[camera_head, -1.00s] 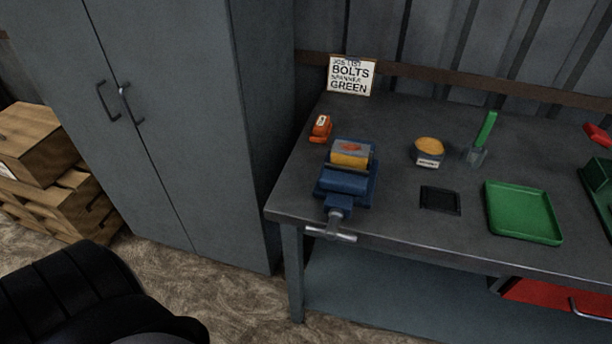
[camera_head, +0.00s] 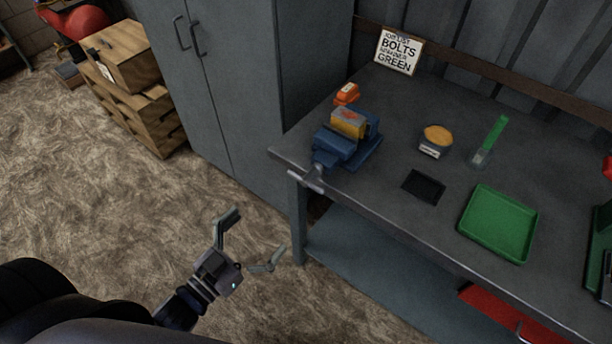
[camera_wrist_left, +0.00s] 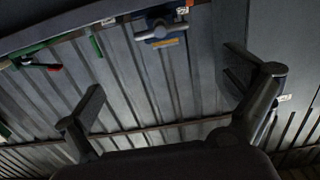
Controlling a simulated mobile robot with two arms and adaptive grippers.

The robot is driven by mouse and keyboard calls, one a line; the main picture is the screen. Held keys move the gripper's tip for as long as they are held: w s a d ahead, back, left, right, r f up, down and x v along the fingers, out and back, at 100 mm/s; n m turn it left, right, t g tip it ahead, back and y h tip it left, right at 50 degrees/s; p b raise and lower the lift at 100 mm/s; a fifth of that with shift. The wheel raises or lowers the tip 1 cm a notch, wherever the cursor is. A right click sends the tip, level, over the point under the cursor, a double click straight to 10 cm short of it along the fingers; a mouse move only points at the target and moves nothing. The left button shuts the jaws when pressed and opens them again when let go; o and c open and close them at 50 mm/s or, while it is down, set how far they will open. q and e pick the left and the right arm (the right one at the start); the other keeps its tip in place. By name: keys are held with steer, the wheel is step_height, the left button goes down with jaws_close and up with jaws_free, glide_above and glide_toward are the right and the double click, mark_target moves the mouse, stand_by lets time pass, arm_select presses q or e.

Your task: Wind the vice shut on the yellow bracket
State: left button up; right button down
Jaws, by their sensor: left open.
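The blue vice (camera_head: 338,145) stands at the left end of the grey workbench. The yellow bracket (camera_head: 347,124) sits at the vice's jaws; I cannot tell if they touch it on both sides. The vice's metal cross handle (camera_head: 306,180) sticks out over the bench's front edge. My left gripper (camera_head: 256,238) is open and empty, over the floor in front of the bench, apart from the handle and lower left of it. In the left wrist view the vice (camera_wrist_left: 157,25) shows small at the top, beyond the open fingers (camera_wrist_left: 168,88). My right gripper is not in view.
On the workbench (camera_head: 395,225) are an orange object (camera_head: 346,94), a sign (camera_head: 397,52), a tub (camera_head: 435,142), a green-handled tool (camera_head: 490,140), a dark pad (camera_head: 424,186) and a green tray (camera_head: 498,225). A grey cabinet (camera_head: 235,90) stands left of it. The floor (camera_head: 110,220) in front is clear.

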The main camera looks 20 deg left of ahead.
arm_select(q)
steer(key=p, duration=0.1)
glide_toward(303, 183)
steer(key=p+x, duration=0.1)
steer(key=x, duration=1)
steer(key=shift+p, duration=0.4)
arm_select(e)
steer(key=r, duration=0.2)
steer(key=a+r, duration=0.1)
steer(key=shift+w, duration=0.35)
arm_select(q)
steer(key=shift+c, duration=0.6)
steer(key=c, duration=0.9)
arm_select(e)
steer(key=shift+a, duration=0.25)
